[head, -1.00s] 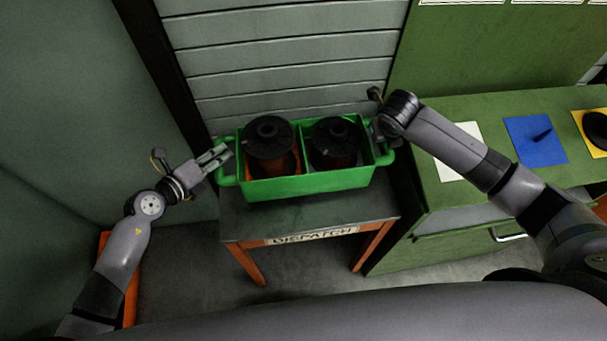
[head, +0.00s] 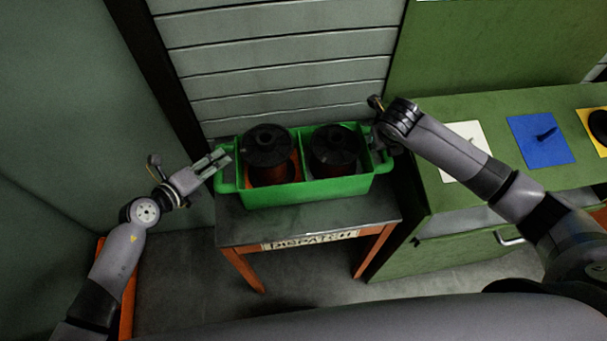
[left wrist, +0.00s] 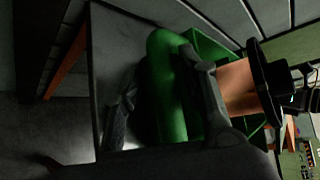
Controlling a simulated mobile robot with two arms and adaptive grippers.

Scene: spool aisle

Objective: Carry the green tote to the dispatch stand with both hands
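The green tote (head: 310,189) sits level on the dark top of the dispatch stand (head: 290,223), near its back edge. Two dark-flanged spools with copper-coloured winding, a left one (head: 268,150) and a right one (head: 333,152), stand upright in its two compartments. My left gripper (head: 220,158) is at the tote's left handle. In the left wrist view its fingers are apart on either side of the green handle (left wrist: 166,85), with a gap beside one finger. My right gripper (head: 382,140) is at the right handle; its fingers are mostly hidden by its wrist.
A green cabinet (head: 455,223) stands close at the right of the stand, with white (head: 463,150) and blue (head: 541,140) mats on top. A slatted grey wall (head: 280,60) is close behind. Open floor (head: 190,270) shows at the left and front of the stand.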

